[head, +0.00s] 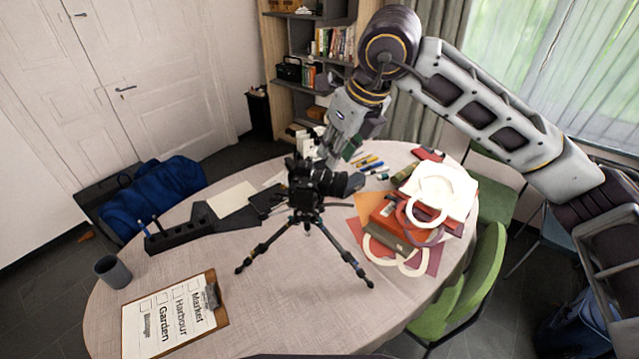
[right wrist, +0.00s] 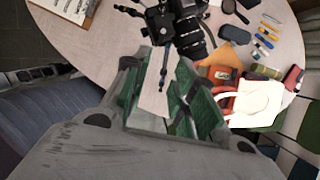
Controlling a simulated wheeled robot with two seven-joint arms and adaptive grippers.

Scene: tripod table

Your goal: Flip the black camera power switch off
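The black camera (head: 312,182) stands on a black tripod (head: 308,222) in the middle of the round table, its lens toward the right. It also shows at the top of the right wrist view (right wrist: 178,28). The power switch is too small to make out. My right gripper (head: 334,156) is just behind and above the camera, partly hidden by it; I cannot tell whether they touch. In the right wrist view its green-padded fingers (right wrist: 163,72) stand apart, with pale tablecloth and a tripod leg visible between them. My left gripper is not in view.
Bags and folders (head: 405,225) lie right of the tripod. Pens (head: 368,162) lie behind it. A black organizer (head: 185,228), a grey cup (head: 112,271) and a clipboard (head: 172,315) are on the left. The front middle of the table (head: 290,310) is clear.

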